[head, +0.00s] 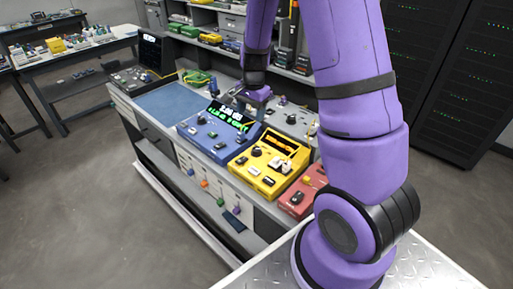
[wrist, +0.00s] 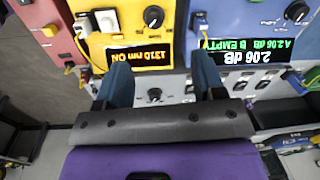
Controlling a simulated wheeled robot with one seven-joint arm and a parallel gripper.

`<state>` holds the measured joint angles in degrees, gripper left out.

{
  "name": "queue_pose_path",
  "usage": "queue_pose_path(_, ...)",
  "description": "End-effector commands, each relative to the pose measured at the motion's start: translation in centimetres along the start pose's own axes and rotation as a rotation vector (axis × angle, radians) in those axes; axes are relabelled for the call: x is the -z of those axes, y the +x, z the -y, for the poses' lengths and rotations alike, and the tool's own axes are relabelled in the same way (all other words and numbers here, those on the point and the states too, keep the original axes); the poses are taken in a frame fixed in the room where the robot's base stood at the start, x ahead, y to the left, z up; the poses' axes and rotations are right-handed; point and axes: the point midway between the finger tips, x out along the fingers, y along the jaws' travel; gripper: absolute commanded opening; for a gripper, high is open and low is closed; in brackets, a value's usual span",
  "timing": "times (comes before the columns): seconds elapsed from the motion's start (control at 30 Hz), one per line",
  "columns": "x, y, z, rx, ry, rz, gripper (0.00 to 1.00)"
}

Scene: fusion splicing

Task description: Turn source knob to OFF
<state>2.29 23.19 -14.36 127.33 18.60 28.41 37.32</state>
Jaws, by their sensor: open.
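The yellow unit (head: 269,182) stands on the bench between a blue and a red unit. In the wrist view its orange display (wrist: 139,56) appears upside down and reads "1310 nm ON". A round black knob (wrist: 153,17) with a pale mark sits on its face; this looks like the source knob, though no label is legible. My gripper (wrist: 164,80) is open, its two blue-grey fingers apart with nothing held. In the head view my gripper (head: 243,103) is above the back of the blue unit. The fingers are apart from the yellow unit's knob.
The blue unit (head: 207,149) has a green and white display reading 2.06 dB. A grey panel with a small black knob (wrist: 155,95) shows between the fingers. The red unit (head: 302,194) is at the right. A blue mat (head: 172,104) lies clear at the left.

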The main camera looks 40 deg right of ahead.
Motion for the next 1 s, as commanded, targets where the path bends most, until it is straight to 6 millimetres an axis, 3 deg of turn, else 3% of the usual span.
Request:
queue_pose_path(0.03, 0.6, 1.7, -0.1, -0.021, 0.037, 0.000, 0.63)
queue_pose_path(0.2, 2.2, 5.2, -0.6, -0.059, 0.131, -0.012, 0.63)
queue_pose_path(0.57, 2.9, 8.3, -1.0, -0.076, 0.172, -0.019, 0.63)
queue_pose_path(1.0, 2.9, 15.3, -1.5, -0.075, 0.170, -0.018, 0.63)
